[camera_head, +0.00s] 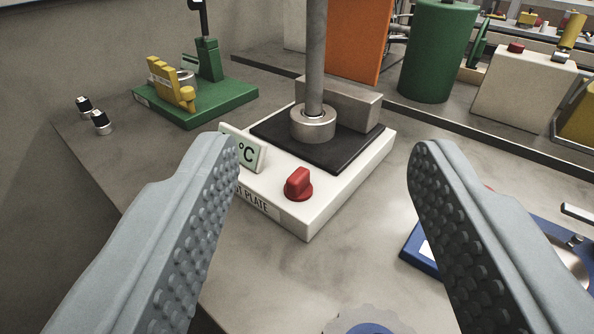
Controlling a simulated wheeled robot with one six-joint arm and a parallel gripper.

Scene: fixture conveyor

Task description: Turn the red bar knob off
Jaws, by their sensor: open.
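The red bar knob (298,184) sits on the front right part of a white hot plate unit (311,219). The unit has a black top plate (270,129) and a "°C" sign (246,151) at its front left. Lettering ending in "PLATE" shows on its front. My gripper (325,150) is open, with one grey studded finger at left and one at right. The knob lies between the fingers in the picture, farther out and touched by neither. The left finger hides part of the unit's front left corner.
A grey post with a round collar (313,124) stands on the black plate. A green base with a yellow clamp (172,88) is at left, near two small black-topped pieces. A blue fixture (418,250) is partly behind the right finger. A green cylinder (437,50) stands behind. Bare table lies right of the unit.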

